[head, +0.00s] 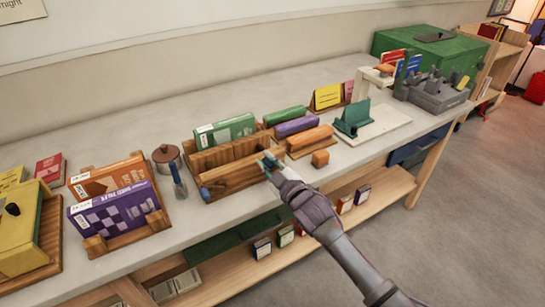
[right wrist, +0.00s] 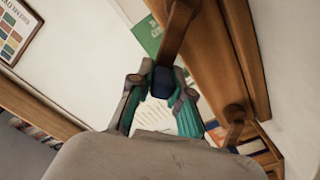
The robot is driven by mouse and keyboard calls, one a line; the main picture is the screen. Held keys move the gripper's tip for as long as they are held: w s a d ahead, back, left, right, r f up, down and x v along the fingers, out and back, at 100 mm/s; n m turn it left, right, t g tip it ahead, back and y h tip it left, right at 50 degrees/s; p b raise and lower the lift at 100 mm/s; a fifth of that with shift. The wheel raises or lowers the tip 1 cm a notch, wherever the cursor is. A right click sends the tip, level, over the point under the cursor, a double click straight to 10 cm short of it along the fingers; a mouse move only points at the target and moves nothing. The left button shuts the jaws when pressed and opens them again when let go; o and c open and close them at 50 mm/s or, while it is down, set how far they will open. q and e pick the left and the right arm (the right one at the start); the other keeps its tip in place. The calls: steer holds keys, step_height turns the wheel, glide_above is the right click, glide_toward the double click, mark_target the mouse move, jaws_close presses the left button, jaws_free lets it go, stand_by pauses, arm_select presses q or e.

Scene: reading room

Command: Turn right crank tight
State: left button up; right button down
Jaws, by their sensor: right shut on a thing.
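A wooden book press (head: 236,176) stands on the bench with a green book (head: 225,131) in it. Its left crank has a blue knob (head: 205,193) at the front left. My right gripper (head: 268,160) is at the front right of the press. In the right wrist view its teal-padded fingers (right wrist: 160,95) are closed around a dark blue knob (right wrist: 162,82) at the end of the wooden right crank arm (right wrist: 176,35). My left gripper is not in view.
The bench front (head: 210,225) is mostly clear.

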steer(key=shift+s+a+f+n+b, duration=0.15)
steer(key=shift+a+f+n, duration=0.15)
steer(key=shift+n, duration=0.4)
steer(key=shift+s+a+f+n+b, duration=0.15)
steer(key=shift+f+n, duration=0.3)
steer(key=shift+n, duration=0.25)
steer(key=shift+s+a+f+n+b, duration=0.15)
steer(key=shift+a+f+n, duration=0.15)
steer(key=shift+n, duration=0.4)
steer(key=shift+f, duration=0.2)
steer(key=c, duration=1.1)
jaws_free()
steer(key=shift+r, duration=0.15)
steer(key=shift+d, duration=0.1)
steer(key=v, duration=1.2)
